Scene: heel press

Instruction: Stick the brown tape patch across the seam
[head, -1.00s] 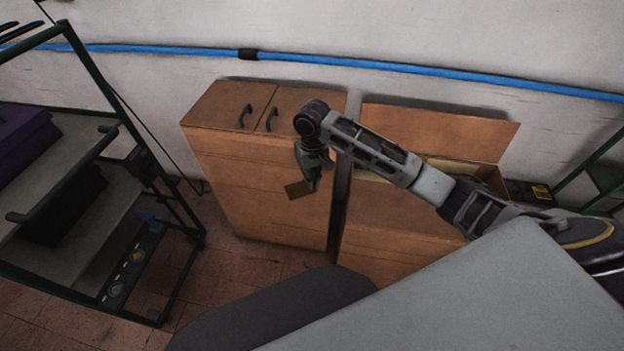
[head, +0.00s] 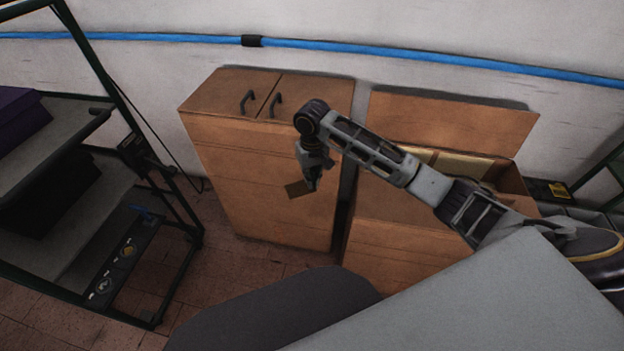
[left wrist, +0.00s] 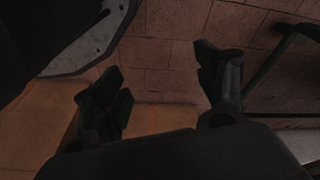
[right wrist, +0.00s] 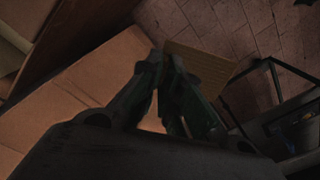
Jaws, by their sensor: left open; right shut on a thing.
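The brown tape patch (head: 296,188) is a small flat square in my right gripper (head: 313,182), in front of the tall brown box's front face. In the right wrist view the patch (right wrist: 200,66) sticks out beyond the nearly closed fingers (right wrist: 166,68). The tall brown box (head: 258,175) stands against the wall with two top panels and two dark handles. A seam (head: 268,97) runs between the panels, and no tape shows on it. Whether the patch touches the box is unclear. My left gripper (left wrist: 160,88) is open and empty in the left wrist view, outside the head view.
An open brown box (head: 400,225) with a raised flap (head: 450,122) stands just right of the tall box, a narrow gap between. A dark green rack (head: 180,200) with shelves stands at the left. Tiled floor (head: 235,270) lies between. A blue pipe (head: 340,53) runs along the wall.

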